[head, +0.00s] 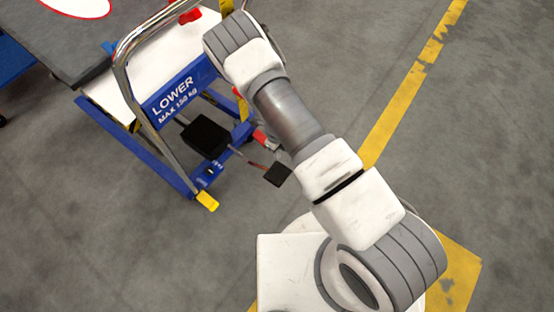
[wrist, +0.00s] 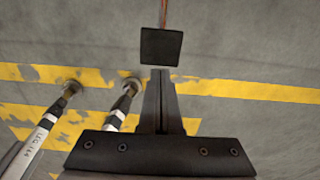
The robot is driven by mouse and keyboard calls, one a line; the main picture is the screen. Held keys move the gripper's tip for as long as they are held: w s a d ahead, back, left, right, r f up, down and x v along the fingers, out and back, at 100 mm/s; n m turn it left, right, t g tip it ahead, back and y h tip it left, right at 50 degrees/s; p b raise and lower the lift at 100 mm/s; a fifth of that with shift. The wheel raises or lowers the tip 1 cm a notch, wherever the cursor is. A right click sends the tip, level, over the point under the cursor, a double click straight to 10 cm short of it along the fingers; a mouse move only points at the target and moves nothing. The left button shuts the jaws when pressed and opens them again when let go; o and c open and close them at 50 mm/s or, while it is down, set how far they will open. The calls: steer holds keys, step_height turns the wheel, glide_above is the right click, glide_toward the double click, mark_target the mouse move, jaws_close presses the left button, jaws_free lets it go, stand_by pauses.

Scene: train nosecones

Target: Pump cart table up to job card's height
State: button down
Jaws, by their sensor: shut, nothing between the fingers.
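The cart (head: 165,95) has a blue frame, a chrome push handle (head: 123,65) and a blue plate reading "LOWER MAX 150 kg". Its white table (head: 108,97) shows behind the handle. A larger black pedal (head: 206,137) sits low at the cart's end. A smaller black pedal (head: 278,174) on a thin, partly red rod sticks out to its right. In the wrist view a black square pad (wrist: 161,47) on a reddish rod lies just beyond the fingertips of my gripper (wrist: 160,73). My gripper is shut and empty; contact is unclear. The arm hides it in the head view. I see no job card.
A yellow upright strip (head: 241,103) stands by the cart, partly behind my arm. A grey surface (head: 60,35) with a red-rimmed white oval is at upper left. Two banded rods (wrist: 125,100) show left of my gripper. The grey floor right of the yellow line (head: 405,90) is clear.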

mark_target(277, 173)
step_height(277, 173, down, 12)
steer(key=b, duration=0.4)
steer(key=shift+f, duration=0.25)
